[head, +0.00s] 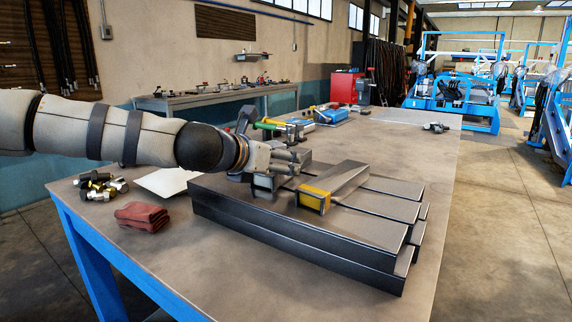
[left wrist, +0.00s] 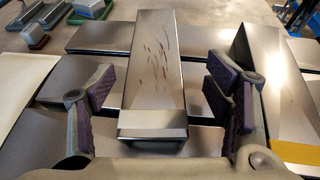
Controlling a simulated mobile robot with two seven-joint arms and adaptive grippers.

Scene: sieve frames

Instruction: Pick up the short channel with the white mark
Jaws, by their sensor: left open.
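The short channel with the white mark (left wrist: 152,70) lies on top of a stack of longer channels. In the left wrist view it runs away from me, with a pale band at its near end and reddish-brown scratches on its top. In the head view it is partly hidden behind my left gripper (head: 270,164). My left gripper is open, and in the left wrist view its purple-padded fingers (left wrist: 158,100) stand on either side of the channel, with gaps between. I cannot tell how far above it they are. My right gripper is not in view.
A second short channel with a yellow mark (head: 315,196) lies just right on the stack (head: 290,238), near my right-hand finger in the wrist view. A red cloth (head: 142,215), bolts (head: 100,186) and a white sheet (head: 166,181) lie left.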

